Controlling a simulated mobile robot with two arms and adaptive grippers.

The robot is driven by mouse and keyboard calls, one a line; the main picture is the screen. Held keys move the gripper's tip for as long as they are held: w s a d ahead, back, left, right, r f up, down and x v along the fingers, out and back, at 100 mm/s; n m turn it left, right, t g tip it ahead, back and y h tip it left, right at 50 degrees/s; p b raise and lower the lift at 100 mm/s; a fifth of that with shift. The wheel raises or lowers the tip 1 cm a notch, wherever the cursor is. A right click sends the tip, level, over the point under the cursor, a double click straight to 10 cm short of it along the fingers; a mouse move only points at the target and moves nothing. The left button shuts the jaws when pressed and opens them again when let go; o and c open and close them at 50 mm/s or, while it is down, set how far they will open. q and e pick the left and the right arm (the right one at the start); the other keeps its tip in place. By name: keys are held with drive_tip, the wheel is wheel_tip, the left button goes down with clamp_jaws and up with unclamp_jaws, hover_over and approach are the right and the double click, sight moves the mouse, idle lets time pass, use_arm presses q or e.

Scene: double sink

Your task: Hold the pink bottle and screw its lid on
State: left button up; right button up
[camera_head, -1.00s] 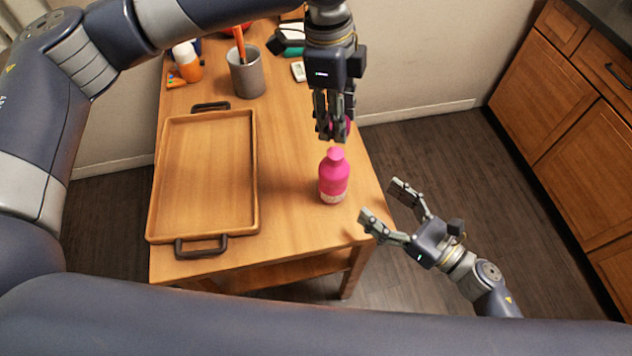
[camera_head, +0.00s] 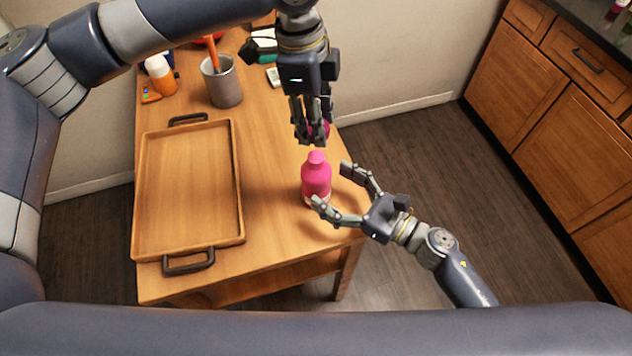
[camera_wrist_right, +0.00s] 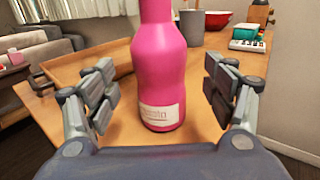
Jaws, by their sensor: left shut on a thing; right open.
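The pink bottle (camera_head: 316,179) stands upright near the table's right edge in the head view. In the right wrist view the bottle (camera_wrist_right: 160,70) stands between the open fingers, with a pale label low on it; its top is cut off. My right gripper (camera_head: 331,188) is open around the bottle's sides, with gaps between the fingers and the bottle. My left gripper (camera_head: 310,140) points down above the bottle and is shut on the pink lid (camera_head: 318,129), which is partly hidden by the fingers. The lid is apart from the bottle's neck.
A wooden tray (camera_head: 238,190) with dark handles lies left of the bottle on the table (camera_head: 262,235). A grey cup (camera_head: 224,88) with an orange utensil and an orange-and-white bottle (camera_head: 162,76) stand behind. Wooden cabinets (camera_head: 530,95) stand at the right, across open floor.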

drive_tip(key=shift+x, duration=2.5)
drive_tip(key=c, duration=1.6)
use_arm(q)
hover_over(316, 156)
drive_tip(key=shift+a+f, duration=0.15)
drive_tip(key=shift+f, duration=2.3)
drive_tip(key=shift+f, duration=0.1)
drive_tip(key=shift+f, duration=0.8)
drive_tip(key=shift+f, duration=0.55)
